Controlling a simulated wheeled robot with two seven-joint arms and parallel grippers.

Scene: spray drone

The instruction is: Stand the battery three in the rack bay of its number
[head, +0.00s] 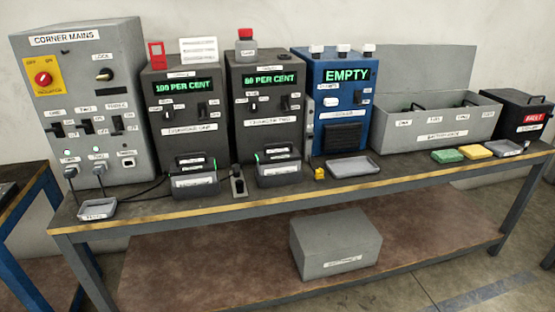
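No battery's number is legible in the head view, so I cannot tell which is battery three. A dark battery with a handle (195,178) sits at the foot of the left charger, whose display reads 100 per cent. A similar battery (278,162) sits at the foot of the middle charger, whose display seems to read 60 per cent. The grey rack (440,136), with an open lid and small bay labels along its front, stands at the right of the bench. Dark handle shapes show inside it; its floor is hidden. Neither of my grippers is in view.
The corner mains cabinet (85,115) stands at the left. A blue unit reading EMPTY (335,100) stands beside the rack. A dark fault box (520,115) is at the far right. Trays (98,209), cloths (447,156) and a yellow item (319,173) lie along the bench front (270,203).

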